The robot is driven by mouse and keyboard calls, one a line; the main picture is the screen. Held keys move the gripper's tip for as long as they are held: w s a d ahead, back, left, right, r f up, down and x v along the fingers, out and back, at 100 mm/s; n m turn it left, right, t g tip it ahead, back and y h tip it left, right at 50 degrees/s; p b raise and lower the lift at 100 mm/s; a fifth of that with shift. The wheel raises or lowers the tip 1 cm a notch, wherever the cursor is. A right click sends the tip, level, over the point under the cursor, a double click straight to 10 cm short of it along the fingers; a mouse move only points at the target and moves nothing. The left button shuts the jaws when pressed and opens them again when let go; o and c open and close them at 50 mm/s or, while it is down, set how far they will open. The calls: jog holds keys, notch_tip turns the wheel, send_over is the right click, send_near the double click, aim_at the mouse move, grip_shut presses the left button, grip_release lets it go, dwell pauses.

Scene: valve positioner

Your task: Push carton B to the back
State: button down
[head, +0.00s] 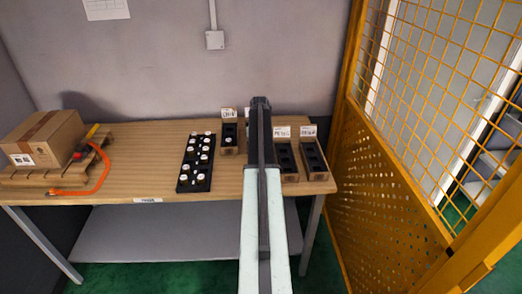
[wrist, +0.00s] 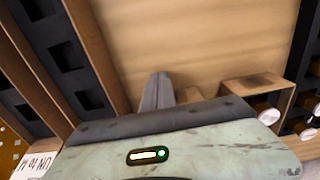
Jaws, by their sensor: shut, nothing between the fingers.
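One brown cardboard carton (head: 45,138) with a tape strip and a small label sits on a low wooden pallet (head: 50,178) at the left end of the bench. The label is too small to read, so I cannot tell if it is carton B. My gripper (head: 260,102) is far to the right of the carton, over the back of the bench among the small trays. Its shut, empty fingers show in the wrist view (wrist: 157,88). The carton is not in the wrist view.
An orange strap (head: 92,183) and a red-yellow tool (head: 93,134) lie at the pallet's right side. A black tray with white parts (head: 196,162) stands mid-bench. Slotted trays (head: 313,160) stand right of my arm. A yellow mesh fence (head: 400,150) borders the right. Bench between pallet and black tray is clear.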

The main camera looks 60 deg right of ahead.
jog(key=shift+s+a, duration=0.7)
jog(key=shift+a, duration=0.35)
notch_tip(320, 180, up, 10)
jog(key=p, duration=1)
jog(key=shift+d, duration=0.2)
